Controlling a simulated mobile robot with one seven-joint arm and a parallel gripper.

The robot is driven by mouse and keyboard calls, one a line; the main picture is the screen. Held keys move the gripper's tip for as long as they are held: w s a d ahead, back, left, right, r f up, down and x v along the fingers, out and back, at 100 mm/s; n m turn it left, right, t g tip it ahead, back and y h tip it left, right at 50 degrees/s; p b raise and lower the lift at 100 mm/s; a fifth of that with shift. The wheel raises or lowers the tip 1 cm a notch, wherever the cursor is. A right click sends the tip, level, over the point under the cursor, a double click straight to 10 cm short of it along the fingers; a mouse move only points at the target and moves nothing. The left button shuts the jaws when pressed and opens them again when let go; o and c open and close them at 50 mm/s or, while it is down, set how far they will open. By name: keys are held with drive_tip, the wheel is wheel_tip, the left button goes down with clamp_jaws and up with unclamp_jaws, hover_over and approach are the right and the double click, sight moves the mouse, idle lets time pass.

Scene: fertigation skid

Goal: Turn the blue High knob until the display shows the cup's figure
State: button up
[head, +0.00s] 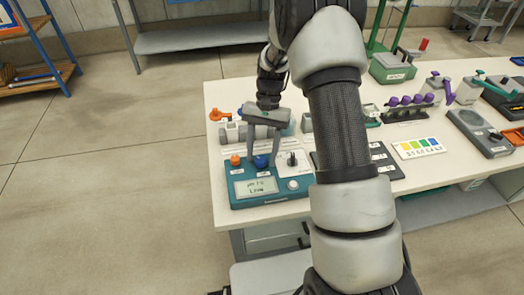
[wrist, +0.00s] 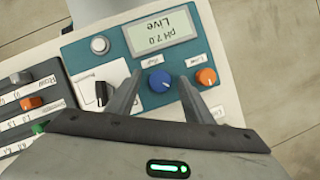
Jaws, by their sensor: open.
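The blue High knob (wrist: 159,81) sits on the teal meter between my fingertips in the wrist view; the head view shows it too (head: 261,162). My gripper (wrist: 161,76) is open, one finger on each side of the knob. I cannot tell whether either finger touches it. The display (wrist: 162,32) appears upside down in the wrist view and reads "pH 7.0" and "Live"; in the head view (head: 256,186) its text is small. I cannot make out the cup or its figure.
An orange knob (wrist: 206,76) is just right of my right finger. A black selector (wrist: 102,93) on a white plate is left of my left finger, near a round grey button (wrist: 99,45). A colour chart (head: 418,148) and a purple-topped rack (head: 408,108) lie farther right on the table.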

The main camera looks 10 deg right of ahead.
drive_tip(key=p+v, duration=0.2)
drive_tip(key=v, duration=1.5)
drive_tip(key=shift+w, duration=0.2)
drive_tip(key=shift+d+r, duration=0.1)
drive_tip(key=shift+r, duration=0.05)
drive_tip(key=s+r+n+t+h+p, duration=0.1)
drive_tip(key=s+r+t+p, duration=0.1)
drive_tip(key=s+r, duration=0.5)
drive_tip(key=s+r+n+t+p, duration=0.1)
drive_tip(key=s+r+t+p, duration=0.15)
drive_tip(key=r, duration=0.75)
drive_tip(key=s+r+n+t+p, duration=0.1)
drive_tip(key=s+r+t+p, duration=0.1)
drive_tip(key=s, duration=0.6)
drive_tip(key=s+r+n+t+h+p, duration=0.1)
drive_tip(key=s+r+n+t+p, duration=0.1)
drive_tip(key=s, duration=0.7)
drive_tip(key=shift+s+a+r+n+t+p, duration=0.3)
drive_tip(key=shift+r+t+p, duration=0.25)
drive_tip(key=shift+r, duration=0.35)
